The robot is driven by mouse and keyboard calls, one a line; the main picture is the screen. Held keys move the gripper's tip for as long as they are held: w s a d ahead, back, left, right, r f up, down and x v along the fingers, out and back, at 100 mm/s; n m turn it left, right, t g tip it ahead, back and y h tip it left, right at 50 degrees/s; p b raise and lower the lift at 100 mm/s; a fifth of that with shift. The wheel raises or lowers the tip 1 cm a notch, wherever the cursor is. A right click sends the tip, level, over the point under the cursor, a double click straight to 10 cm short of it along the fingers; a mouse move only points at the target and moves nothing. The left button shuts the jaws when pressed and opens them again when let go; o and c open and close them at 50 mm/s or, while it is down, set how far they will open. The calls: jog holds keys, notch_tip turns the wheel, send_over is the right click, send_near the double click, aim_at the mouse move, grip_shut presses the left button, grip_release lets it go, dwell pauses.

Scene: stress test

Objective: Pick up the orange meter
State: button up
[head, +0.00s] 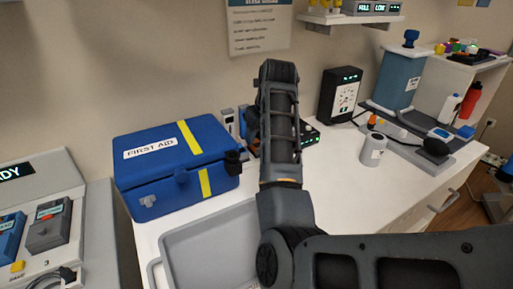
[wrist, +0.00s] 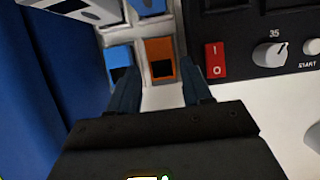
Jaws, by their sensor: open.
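The orange meter (wrist: 158,47) stands in the wrist view near the upper middle, with a dark window on its face. It sits in a white holder beside blue meters (wrist: 120,58). My gripper (wrist: 160,76) is open, with one dark finger on each side of the orange meter's lower end. The gap between the fingers looks empty, and I cannot tell whether they touch the meter.
A blue first aid box (head: 165,175) stands close to the left of my arm. A black device with a red switch (wrist: 214,60) and a dial is close on the right in the wrist view. A grey tray (head: 205,240) lies in front on the white counter.

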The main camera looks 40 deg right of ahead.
aim_at(257, 144)
jog(key=shift+x, duration=1.65)
jog(key=shift+s, duration=0.1)
jog(key=c, duration=0.8)
jog(key=shift+r, duration=0.15)
